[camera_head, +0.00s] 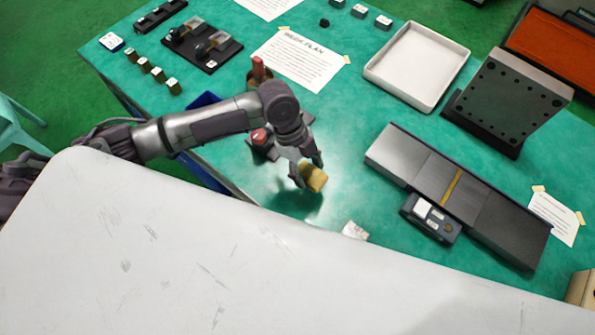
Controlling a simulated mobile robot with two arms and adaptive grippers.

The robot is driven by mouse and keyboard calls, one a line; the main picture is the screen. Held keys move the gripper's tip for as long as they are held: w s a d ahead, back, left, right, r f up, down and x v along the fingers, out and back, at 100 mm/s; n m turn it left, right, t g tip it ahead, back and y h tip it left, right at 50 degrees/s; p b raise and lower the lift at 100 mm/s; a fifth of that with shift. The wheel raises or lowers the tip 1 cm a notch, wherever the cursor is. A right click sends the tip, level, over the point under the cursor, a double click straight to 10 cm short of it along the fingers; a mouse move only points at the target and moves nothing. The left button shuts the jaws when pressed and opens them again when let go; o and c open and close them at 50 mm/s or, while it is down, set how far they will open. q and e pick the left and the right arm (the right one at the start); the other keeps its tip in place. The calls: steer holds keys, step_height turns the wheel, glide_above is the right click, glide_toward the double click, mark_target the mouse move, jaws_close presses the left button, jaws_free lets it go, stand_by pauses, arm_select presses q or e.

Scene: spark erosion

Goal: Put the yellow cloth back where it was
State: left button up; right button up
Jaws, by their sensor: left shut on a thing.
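The yellow cloth (314,178) is a small folded or bunched piece. My left gripper (307,172) is shut on it and appears to hold it above the green table (345,120), with a dark shadow below. The left arm reaches in from the left over the table's near edge. The underside of the cloth and the far finger are partly hidden. My right gripper does not show.
A white tray (417,65) and a dark angle plate (512,100) stand at the back right. A long grey block (400,157) and a dark meter (430,217) lie right of the gripper. A red-topped item (259,137) sits close left. A large white surface (180,260) covers the foreground.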

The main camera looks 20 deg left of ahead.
arm_select(q)
steer(key=a+f, duration=0.1)
steer(key=a, duration=0.1)
steer(key=shift+w+a+f, duration=0.15)
steer(key=shift+a+f, duration=0.15)
steer(key=shift+f, duration=0.05)
step_height(320, 180, down, 3)
steer(key=shift+f+p, duration=0.15)
steer(key=shift+p, duration=0.6)
steer(key=shift+f, duration=0.35)
steer(key=o, duration=1)
